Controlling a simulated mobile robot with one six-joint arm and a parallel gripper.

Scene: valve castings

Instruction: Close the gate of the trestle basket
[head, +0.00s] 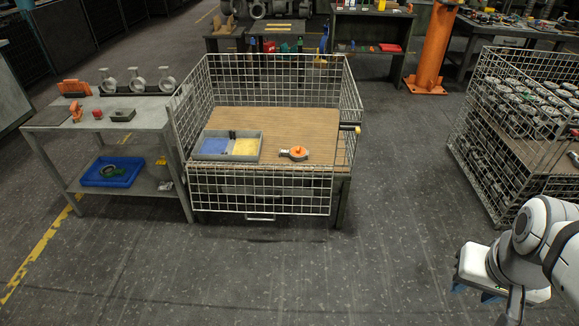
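The trestle basket (277,72) is a wire-mesh enclosure around a brown wooden top at the centre of the head view. Its gate (262,200) is the mesh panel at the front. It appears to hang down over the front edge, with a bar handle (260,217) at its bottom. A latch with a yellow end (352,128) sits at the right side wall. My gripper (475,292) is at the lower right, far from the gate. Its blue fingertips look apart, with nothing seen between them.
A grey divided tray (228,157) and an orange-handled part (293,153) lie on the basket's top. A grey side table (105,135) stands close on the left. A loaded mesh crate (480,150) stands at the right. The floor in front is clear.

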